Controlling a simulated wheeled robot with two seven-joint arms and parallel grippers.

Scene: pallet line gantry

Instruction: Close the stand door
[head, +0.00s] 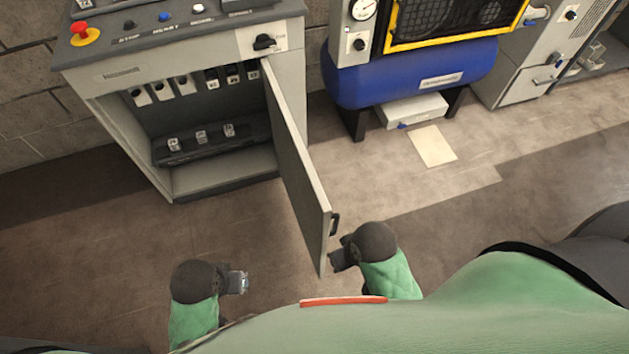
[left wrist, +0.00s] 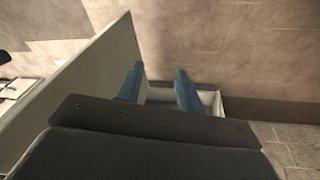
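The stand is a grey cabinet (head: 190,183) at the upper left of the head view. Its door (head: 297,165) stands wide open, hinged at the cabinet's right side and swung out toward me. A dark handle (head: 334,224) is on the door's right face, near its free edge. My left gripper (head: 239,283) is left of the door, on its inner side, apart from it. Its two blue fingers (left wrist: 160,88) are spread and empty in the left wrist view, beside the door panel (left wrist: 75,88). My right gripper (head: 338,261) is close to the door's free edge, below the handle; contact and finger opening are unclear.
Inside the cabinet is a dark shelf (head: 215,145) with small switches. A red stop button (head: 79,29) is on its top panel. A blue tank (head: 410,72) on black legs stands to the right, with a pale sheet (head: 432,146) on the floor before it. Floor around the door is clear.

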